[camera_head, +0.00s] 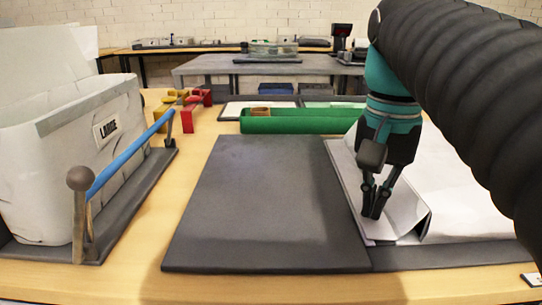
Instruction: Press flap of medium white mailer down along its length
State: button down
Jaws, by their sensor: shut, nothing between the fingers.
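The white mailer (458,190) lies flat on a dark mat at the right, partly hidden behind my arm. Its flap (405,215) runs along the mailer's left side, and its near end curls up a little at the right corner. My gripper (376,214) is shut and empty, pointing down, with its fingertips at the flap near its front end. It looks to touch the flap, but I cannot tell how firmly.
A bare dark mat (270,200) fills the middle of the wooden table (130,275). A white bin labelled LARGE (70,165) with a blue bar (130,155) stands at left. A green tray (300,121) and red and yellow clamps (190,108) lie at the back.

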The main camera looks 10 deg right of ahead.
notch_tip(320, 180, up, 7)
jog(key=p, duration=0.6)
